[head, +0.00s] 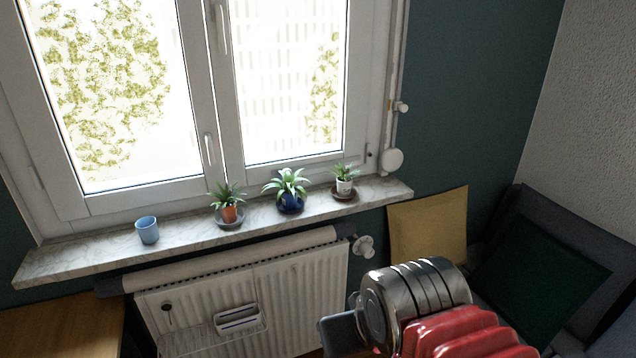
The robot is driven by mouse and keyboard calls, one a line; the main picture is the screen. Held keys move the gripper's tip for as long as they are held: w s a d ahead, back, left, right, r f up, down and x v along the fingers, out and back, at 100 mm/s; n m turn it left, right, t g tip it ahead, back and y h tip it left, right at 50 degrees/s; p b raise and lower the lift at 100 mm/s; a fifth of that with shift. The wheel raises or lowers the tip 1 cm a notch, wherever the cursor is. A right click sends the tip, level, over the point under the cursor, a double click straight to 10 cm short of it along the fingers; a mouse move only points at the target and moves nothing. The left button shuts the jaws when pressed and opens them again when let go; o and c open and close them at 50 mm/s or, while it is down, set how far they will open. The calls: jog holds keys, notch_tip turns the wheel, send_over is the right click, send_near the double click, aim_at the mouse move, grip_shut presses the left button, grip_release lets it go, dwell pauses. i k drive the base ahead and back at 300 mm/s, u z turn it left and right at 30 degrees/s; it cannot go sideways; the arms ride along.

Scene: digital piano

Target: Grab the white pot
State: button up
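The white pot (344,187) is small and holds a green plant. It stands upright on a dark brown saucer (340,196) near the right end of the marble window sill. Part of my arm, with silver and red ribbed sections, shows at the lower right, below and to the right of the pot and apart from it. I see no gripper fingers, so their opening is hidden from me. Nothing touches the white pot except its saucer and plant.
A blue pot with a plant (291,203), an orange pot (229,214) on a saucer and a blue cup (147,230) stand along the sill (80,262). The window (290,80) is behind. A radiator (300,300) is below; a yellow cushion (428,228) is right.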

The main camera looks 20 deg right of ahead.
aim_at(344, 187)
jog(key=u, duration=0.5)
jog(key=i, duration=1.3)
jog(key=u, duration=0.15)
